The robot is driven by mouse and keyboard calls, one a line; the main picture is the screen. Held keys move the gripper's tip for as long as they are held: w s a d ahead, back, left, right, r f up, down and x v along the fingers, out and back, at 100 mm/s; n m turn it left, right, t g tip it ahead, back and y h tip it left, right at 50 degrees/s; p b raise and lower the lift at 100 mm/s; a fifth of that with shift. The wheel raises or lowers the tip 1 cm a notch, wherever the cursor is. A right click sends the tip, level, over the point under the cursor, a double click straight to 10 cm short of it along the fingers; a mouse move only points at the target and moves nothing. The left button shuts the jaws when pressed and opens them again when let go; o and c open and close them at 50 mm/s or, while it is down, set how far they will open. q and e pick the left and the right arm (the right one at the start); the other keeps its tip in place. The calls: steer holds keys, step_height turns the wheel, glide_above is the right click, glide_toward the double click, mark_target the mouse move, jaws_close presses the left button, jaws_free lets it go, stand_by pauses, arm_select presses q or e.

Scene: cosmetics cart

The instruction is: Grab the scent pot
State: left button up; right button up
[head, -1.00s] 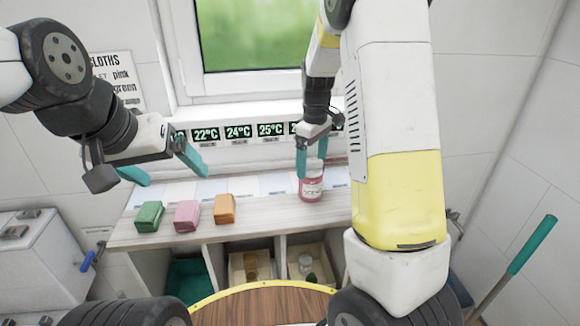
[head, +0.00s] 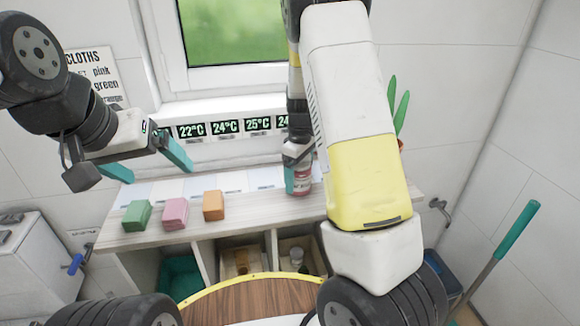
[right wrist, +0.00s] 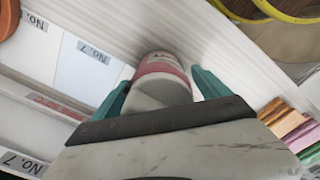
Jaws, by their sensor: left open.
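The scent pot, a small red jar with a pale label (head: 303,182), stands upright on the wooden shelf top at the back. My right gripper (head: 298,172) is down at the pot, with one teal finger on its left side; my arm hides the other finger there. In the right wrist view the pot (right wrist: 160,75) lies between both teal fingers, very close to them, and I cannot tell whether they press on it. My left gripper (head: 150,165) is open and empty, above the left end of the shelf.
Green (head: 136,215), pink (head: 174,213) and orange (head: 213,205) blocks sit on the shelf's front left. Temperature signs (head: 225,127) line the sill behind. A green plant (head: 399,105) stands right of my right arm. Open compartments are below, one holding a bottle (head: 297,256).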

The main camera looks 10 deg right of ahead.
steer(key=c, duration=1.7)
steer(key=shift+r, duration=0.1)
